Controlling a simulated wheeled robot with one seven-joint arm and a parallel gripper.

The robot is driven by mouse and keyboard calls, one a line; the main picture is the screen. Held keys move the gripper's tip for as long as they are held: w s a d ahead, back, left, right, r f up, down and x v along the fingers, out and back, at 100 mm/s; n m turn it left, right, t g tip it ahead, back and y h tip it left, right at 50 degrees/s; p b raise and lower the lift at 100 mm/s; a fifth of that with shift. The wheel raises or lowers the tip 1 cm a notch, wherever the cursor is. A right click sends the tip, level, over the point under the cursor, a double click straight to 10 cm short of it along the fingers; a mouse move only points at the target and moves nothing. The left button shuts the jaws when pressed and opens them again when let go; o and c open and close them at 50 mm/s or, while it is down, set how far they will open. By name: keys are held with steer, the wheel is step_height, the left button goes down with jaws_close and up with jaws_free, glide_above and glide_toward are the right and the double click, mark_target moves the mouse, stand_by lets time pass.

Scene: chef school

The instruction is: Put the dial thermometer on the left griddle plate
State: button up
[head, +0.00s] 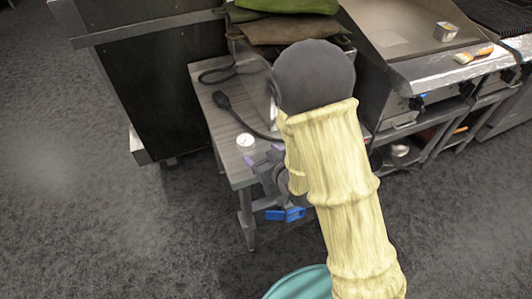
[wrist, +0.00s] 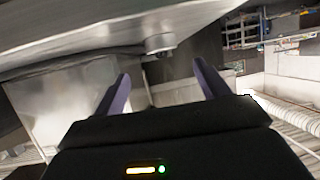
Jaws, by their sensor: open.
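The dial thermometer appears to be the small white round dial (head: 245,141) lying near the front end of the narrow grey side table. My gripper (head: 262,160) is just beside it at the table's near end, partly hidden by my arm. In the wrist view my gripper (wrist: 162,88) shows two purple fingers spread apart with nothing between them. The thermometer cannot be made out in the wrist view.
The side table (head: 205,92) also holds a black cable (head: 238,112) and folded green and brown cloths (head: 290,28). A brush with an orange handle (head: 472,55) lies on the griddle's front edge. A dark ribbed grill (head: 500,14) is farther right. Floor at left is clear.

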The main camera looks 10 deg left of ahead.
steer(key=shift+p+v, duration=0.5)
steer(key=shift+v, duration=0.4)
steer(key=shift+w, duration=0.1)
steer(key=shift+w+d+r, duration=0.1)
steer(key=shift+w+d, duration=0.05)
steer(key=shift+d, duration=0.2)
steer(key=d+r+m+g+h, duration=0.2)
steer(key=d+m+h, duration=0.3)
steer(key=d, duration=0.9)
steer(key=s+d+r+m+g+h, duration=0.1)
steer(key=s+d+r+g, duration=0.1)
steer(key=s, duration=0.4)
steer(key=s+d+r+m+g+h, duration=0.1)
steer(key=s+d+r+g+h, duration=0.1)
steer(key=s+d, duration=0.4)
steer(key=shift+d+r+m+g, duration=0.3)
steer(key=shift+d+m+g, duration=0.15)
steer(key=shift+g, duration=0.45)
